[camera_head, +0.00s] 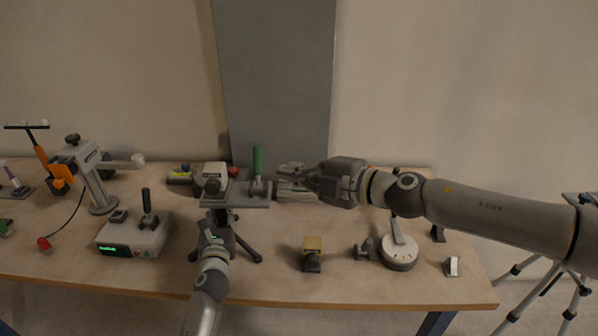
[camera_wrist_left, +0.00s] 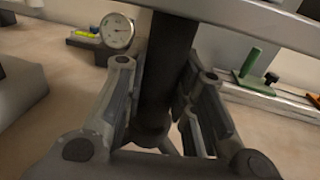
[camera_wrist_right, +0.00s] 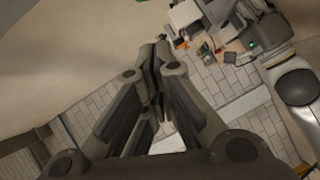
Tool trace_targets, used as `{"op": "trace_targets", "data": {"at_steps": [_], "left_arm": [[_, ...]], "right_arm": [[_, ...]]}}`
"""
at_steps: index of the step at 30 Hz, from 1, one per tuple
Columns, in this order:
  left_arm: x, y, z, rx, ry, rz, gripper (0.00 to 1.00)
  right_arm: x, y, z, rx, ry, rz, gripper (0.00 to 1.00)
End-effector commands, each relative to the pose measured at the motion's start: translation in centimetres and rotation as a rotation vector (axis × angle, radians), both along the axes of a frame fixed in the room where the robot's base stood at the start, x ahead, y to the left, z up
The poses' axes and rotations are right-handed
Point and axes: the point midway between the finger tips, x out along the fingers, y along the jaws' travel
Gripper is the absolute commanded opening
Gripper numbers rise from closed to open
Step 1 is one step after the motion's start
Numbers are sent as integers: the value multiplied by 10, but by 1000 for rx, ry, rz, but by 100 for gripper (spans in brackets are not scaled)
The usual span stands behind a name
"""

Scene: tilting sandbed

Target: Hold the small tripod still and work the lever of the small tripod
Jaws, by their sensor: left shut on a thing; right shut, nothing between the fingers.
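The small tripod stands upright near the table's front in the head view, its dark legs (camera_head: 245,248) spread. A grey plate and head (camera_head: 217,197) sit on top. My left gripper (camera_head: 219,219) is shut around its dark column (camera_wrist_left: 167,75), which passes between the fingers in the left wrist view. My right gripper (camera_head: 284,175) is shut and empty, to the right of an upright green handle (camera_head: 258,161) and apart from it. The handle also shows in the left wrist view (camera_wrist_left: 250,62), beside a grey rail. I cannot tell which part is the tripod's lever.
A grey box with a black joystick (camera_head: 133,236) stands left. A round gauge (camera_wrist_left: 117,31) is behind the tripod. Bare table lies along the front edge.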

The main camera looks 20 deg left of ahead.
Motion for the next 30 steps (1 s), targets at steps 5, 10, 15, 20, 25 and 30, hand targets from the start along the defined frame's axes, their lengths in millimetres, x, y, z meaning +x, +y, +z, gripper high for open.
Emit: {"op": "trace_targets", "data": {"at_steps": [5,10,15,20,25,30], "left_arm": [[0,-1,-2,-2,2,-1,0],[0,-1,-1,-2,2,-1,0],[0,-1,-1,-2,1,-2,31],[0,-1,-1,-1,1,-2,50],[0,-1,0,-1,0,-2,50],[-1,-1,0,0,0,-2,50]], "right_arm": [[-4,-10,2,-1,-1,1,0],[-4,-11,3,-1,-1,1,0],[-4,-11,3,-1,-1,1,0],[-4,-11,3,-1,-1,1,0],[-4,-11,3,-1,-1,1,0],[-4,-11,3,-1,-1,1,0]]}}
